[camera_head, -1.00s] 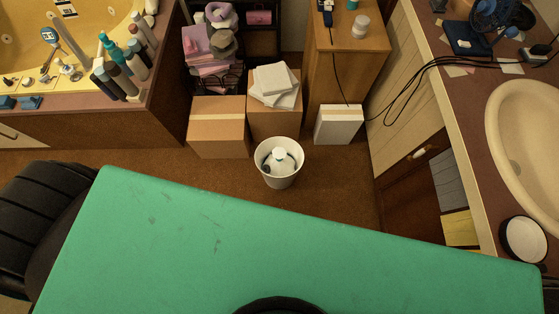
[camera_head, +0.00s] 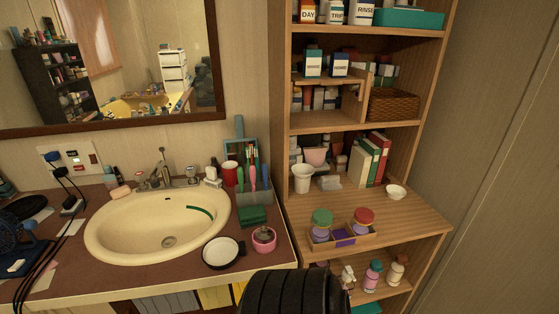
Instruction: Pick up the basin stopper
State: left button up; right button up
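The cream oval basin (camera_head: 110,238) is set in the brown counter on the left. A small round metallic piece (camera_head: 168,242) lies at the drain in the basin's bottom; I cannot tell whether it is the stopper or only the drain fitting. A dark green curved strip (camera_head: 199,210) shows on the basin's inner right wall. A small pink round pot-like thing (camera_head: 264,238) stands on the counter to the right of the basin. Neither of my grippers is in view.
A white round dish with a dark rim (camera_head: 222,254) lies beside the basin's front right edge. Wooden shelves (camera_head: 355,212) rise at right. Black cables cross the counter's left end.

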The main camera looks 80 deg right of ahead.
aim_at(264, 233)
jog(key=k+j+z, duration=0.1)
jog(key=z, duration=2.15)
